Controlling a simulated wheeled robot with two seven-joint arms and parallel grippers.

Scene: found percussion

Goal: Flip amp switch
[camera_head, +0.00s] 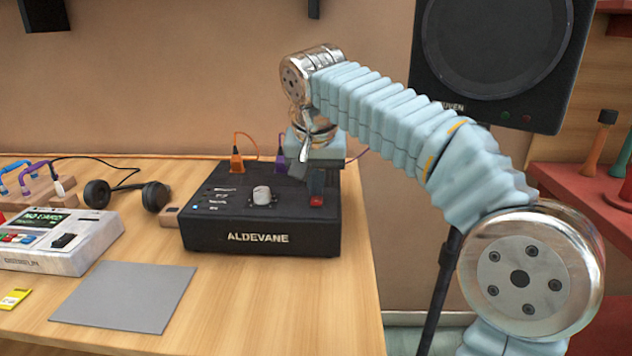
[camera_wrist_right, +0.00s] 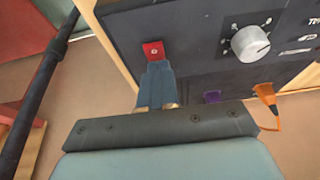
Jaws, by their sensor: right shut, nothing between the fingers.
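The amp is a black box (camera_head: 262,220) lettered ALDEVANE, standing on the wooden table. Its top has a grey knob (camera_head: 262,195), small lights at the left and a red switch (camera_head: 316,201) at the right. My right gripper (camera_head: 317,192) points down over the amp's right side, shut and empty, with its fingertips at the red switch. In the right wrist view the shut fingertips (camera_wrist_right: 155,66) sit right beside the red switch (camera_wrist_right: 153,51); I cannot tell whether they touch it. The knob (camera_wrist_right: 250,43) is clear of the fingers. My left gripper is not in view.
Orange (camera_head: 237,160) and purple (camera_head: 280,160) plugs stand at the amp's back, near my wrist. Headphones (camera_head: 127,194), a white device (camera_head: 57,240) and a grey mat (camera_head: 124,296) lie to the left. A speaker (camera_head: 497,62) on a stand is at the right.

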